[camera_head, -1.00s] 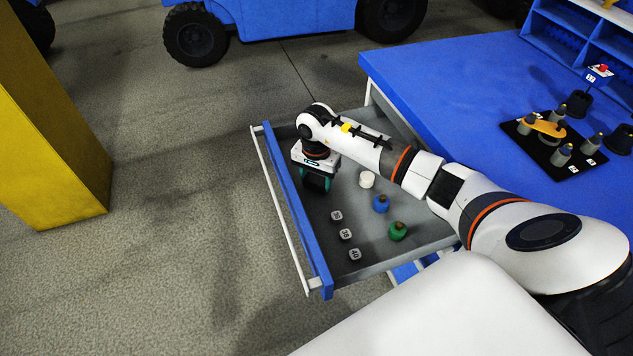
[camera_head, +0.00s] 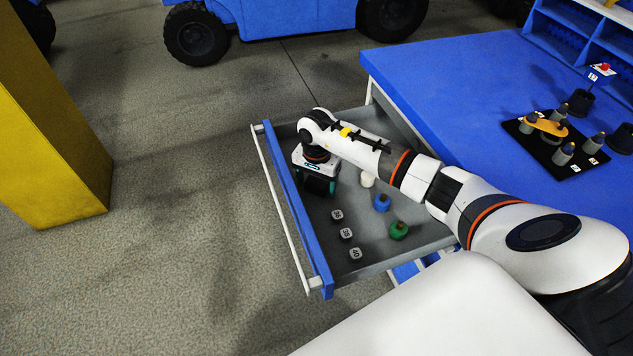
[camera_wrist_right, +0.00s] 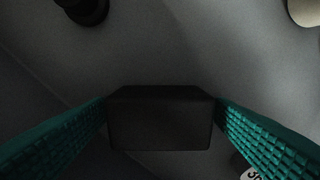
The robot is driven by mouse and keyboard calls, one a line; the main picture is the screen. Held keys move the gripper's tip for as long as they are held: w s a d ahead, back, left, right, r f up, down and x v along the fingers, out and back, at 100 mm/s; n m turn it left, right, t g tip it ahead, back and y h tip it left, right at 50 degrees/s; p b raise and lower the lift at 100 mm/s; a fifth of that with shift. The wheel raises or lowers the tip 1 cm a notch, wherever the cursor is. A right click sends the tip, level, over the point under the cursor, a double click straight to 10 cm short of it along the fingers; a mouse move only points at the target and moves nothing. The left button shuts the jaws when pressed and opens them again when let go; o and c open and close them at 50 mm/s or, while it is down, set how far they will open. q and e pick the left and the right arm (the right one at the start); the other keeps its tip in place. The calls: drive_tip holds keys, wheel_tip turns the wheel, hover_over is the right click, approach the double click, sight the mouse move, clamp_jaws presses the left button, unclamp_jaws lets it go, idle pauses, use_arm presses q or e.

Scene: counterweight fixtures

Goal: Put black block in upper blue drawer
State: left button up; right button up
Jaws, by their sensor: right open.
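The black block (camera_wrist_right: 160,119) shows in the right wrist view, between the two teal ribbed fingers. It appears to be inside the open upper blue drawer (camera_head: 297,213), over or on the grey floor. My right gripper (camera_head: 319,187) is inside the drawer near its far front corner, pointing down. Its fingers are open, one on each side of the block (camera_wrist_right: 160,122). Whether the block rests fully on the drawer floor is hard to tell. In the head view the block is largely hidden by the gripper. My left gripper is out of view.
The drawer also holds a white piece (camera_head: 367,179), a blue weight (camera_head: 382,202), a green weight (camera_head: 398,230) and small numbered cubes (camera_head: 346,234). The blue tabletop (camera_head: 460,80) carries a black fixture plate (camera_head: 540,150) with grey weights. A yellow column (camera_head: 60,150) stands left.

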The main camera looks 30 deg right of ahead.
sight(317, 182)
drive_tip(key=shift+r, duration=0.15)
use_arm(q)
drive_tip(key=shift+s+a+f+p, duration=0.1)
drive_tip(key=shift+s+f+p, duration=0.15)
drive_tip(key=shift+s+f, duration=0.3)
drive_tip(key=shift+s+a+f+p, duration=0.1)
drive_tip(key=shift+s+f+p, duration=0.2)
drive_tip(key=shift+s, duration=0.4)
use_arm(e)
wheel_tip(317, 182, up, 12)
